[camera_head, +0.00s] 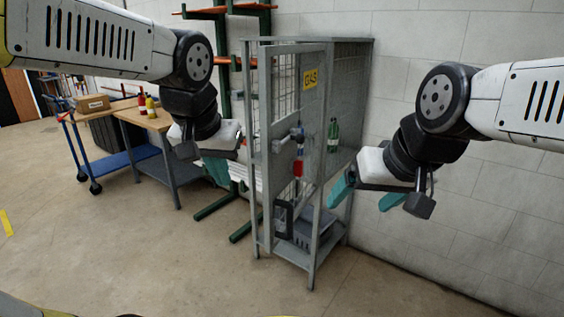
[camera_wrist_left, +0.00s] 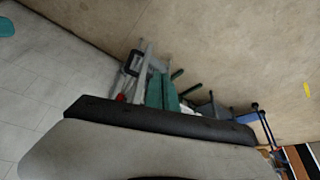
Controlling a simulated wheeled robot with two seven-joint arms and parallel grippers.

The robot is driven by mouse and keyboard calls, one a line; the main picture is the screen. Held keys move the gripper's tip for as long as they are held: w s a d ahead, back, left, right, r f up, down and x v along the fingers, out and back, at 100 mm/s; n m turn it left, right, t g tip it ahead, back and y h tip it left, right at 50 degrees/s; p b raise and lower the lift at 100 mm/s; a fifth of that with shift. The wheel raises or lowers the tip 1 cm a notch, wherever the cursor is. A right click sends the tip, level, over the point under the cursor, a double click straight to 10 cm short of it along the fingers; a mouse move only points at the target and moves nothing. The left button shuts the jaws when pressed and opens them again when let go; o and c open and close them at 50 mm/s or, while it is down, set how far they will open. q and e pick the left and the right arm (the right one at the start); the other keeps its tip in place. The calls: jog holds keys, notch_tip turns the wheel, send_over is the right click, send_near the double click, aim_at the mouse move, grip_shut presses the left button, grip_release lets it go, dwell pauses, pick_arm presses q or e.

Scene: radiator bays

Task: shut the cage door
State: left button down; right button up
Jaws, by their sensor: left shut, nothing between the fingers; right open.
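The cage (camera_head: 362,60) is a tall grey metal frame with mesh sides, standing against the wall in the middle of the head view. The door seems ajar; how far is hard to tell. My left gripper (camera_head: 217,172) is shut and empty, left of the door; its teal fingers (camera_wrist_left: 163,92) show in the left wrist view. My right gripper (camera_head: 367,197) is open and empty, right of the cage.
A green bottle (camera_head: 333,134) shows inside the cage. A green rack (camera_head: 222,60) stands behind it. At the left are a table with bottles (camera_head: 150,118) and a blue trolley (camera_head: 112,162) with a box (camera_head: 92,103). The floor in front is clear.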

pick_arm(q)
jog(key=w+d+m+t+y, duration=0.2)
jog(key=w+d+y, duration=0.2)
jog(key=w+d, duration=1.3)
send_near(280, 166)
notch_tip(280, 166, down, 4)
jog(key=w, duration=0.2)
jog(key=shift+w+a+r, duration=0.2)
jog(key=shift+w+a, duration=0.1)
jog(key=shift+a, duration=0.35)
